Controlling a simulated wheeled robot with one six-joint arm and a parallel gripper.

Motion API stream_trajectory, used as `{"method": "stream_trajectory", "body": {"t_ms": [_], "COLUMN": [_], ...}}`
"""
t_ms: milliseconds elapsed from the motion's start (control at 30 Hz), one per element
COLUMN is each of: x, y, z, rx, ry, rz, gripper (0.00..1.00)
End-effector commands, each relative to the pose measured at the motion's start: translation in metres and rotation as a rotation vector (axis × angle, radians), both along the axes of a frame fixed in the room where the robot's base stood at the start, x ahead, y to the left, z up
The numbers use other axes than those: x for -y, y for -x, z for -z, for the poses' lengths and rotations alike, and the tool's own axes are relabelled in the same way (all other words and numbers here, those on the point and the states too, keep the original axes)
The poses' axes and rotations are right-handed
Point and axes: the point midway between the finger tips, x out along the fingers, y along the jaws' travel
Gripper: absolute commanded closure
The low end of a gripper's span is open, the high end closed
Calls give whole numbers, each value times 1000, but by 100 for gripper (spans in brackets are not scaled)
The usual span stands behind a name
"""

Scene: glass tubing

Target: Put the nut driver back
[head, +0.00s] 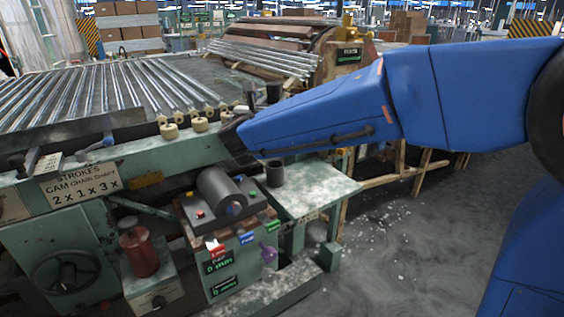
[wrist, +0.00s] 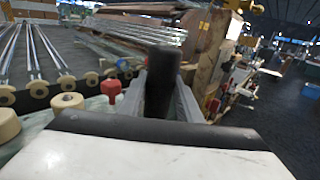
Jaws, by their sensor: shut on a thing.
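My gripper (wrist: 165,98) is shut on a thick black upright cylinder (wrist: 160,75), which I take as the nut driver's handle. The grey fingers press on its two sides, and its lower part is hidden behind my wrist. In the head view my blue arm hides most of the gripper. A dark cylinder (head: 273,92) shows just above the arm there, but I cannot tell if it is the held one. A short dark cup-like cylinder (head: 275,173) stands on the pale green ledge (head: 312,192) below my arm; I cannot tell if it is the holder.
Cream knobs (head: 200,124) line the green machine beside the glass tubes (head: 120,85). A red-handled piece (wrist: 112,90) stands left of my gripper. A dark grey cylinder (head: 220,190) lies on the control box. A red bottle (head: 138,250) stands at front left.

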Motion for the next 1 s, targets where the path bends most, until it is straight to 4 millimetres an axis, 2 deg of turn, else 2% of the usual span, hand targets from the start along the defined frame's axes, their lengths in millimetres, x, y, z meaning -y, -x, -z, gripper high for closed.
{"method": "stream_trajectory", "body": {"t_ms": [300, 567, 833, 1000], "x": [0, 0, 0, 0], "y": [0, 0, -1, 0], "z": [46, 60, 90, 92], "rx": [1, 0, 0, 1], "ry": [2, 0, 1, -1], "rz": [0, 0, 0, 0], "gripper": [100, 100, 100, 100]}}
